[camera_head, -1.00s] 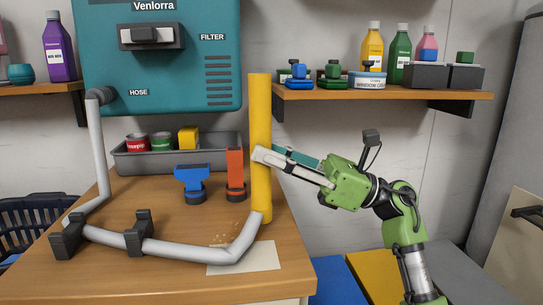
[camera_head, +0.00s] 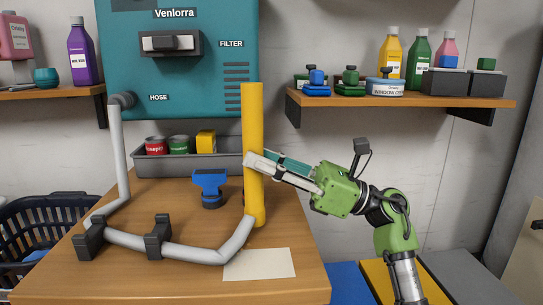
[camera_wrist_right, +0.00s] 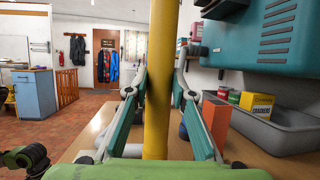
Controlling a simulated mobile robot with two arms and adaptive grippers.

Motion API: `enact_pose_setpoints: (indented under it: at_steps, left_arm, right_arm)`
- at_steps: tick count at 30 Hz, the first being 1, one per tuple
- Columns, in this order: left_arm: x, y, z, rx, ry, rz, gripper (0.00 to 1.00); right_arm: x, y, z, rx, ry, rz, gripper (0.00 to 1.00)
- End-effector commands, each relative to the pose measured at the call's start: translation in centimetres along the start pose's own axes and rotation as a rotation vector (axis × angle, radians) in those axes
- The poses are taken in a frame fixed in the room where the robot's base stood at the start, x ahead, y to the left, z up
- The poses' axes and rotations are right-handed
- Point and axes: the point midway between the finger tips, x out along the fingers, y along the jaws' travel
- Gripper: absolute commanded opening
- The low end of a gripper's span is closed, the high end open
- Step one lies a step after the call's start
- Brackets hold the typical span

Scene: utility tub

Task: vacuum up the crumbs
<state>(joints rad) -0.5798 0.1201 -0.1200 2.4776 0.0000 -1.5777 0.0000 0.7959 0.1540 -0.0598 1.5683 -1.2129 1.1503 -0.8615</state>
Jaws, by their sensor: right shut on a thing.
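My right gripper (camera_head: 250,158) is shut on an upright yellow wand (camera_head: 252,115). The wand also stands between the fingers in the right wrist view (camera_wrist_right: 160,60). Its lower end meets a grey hose (camera_head: 185,250), low over the wooden worktop. The hose runs through two black clips to the teal vacuum unit (camera_head: 200,85), which has a switch (camera_head: 170,43). I see no crumbs now; the wand and hose cover part of the worktop. A pale sheet (camera_head: 260,264) lies in front of the wand. My left gripper is not in view.
A blue nozzle (camera_head: 210,187) stands left of the wand. A grey tray (camera_head: 222,165) with cans and a yellow box sits behind. A shelf (camera_head: 400,101) with bottles is at right, a dark basket (camera_head: 45,220) at left.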

Motion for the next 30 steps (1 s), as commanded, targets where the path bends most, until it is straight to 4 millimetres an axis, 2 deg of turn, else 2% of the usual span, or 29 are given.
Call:
enact_pose_setpoints:
  at_steps: [12, 30]
  left_arm:
    - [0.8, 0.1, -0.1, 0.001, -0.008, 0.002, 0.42]
    - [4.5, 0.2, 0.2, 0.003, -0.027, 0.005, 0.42]
  right_arm:
    - [-0.4, 2.6, 0.3, -0.001, -0.002, 0.000, 0.01]
    - [-0.8, 5.6, 0.5, -0.002, -0.002, 0.000, 0.01]
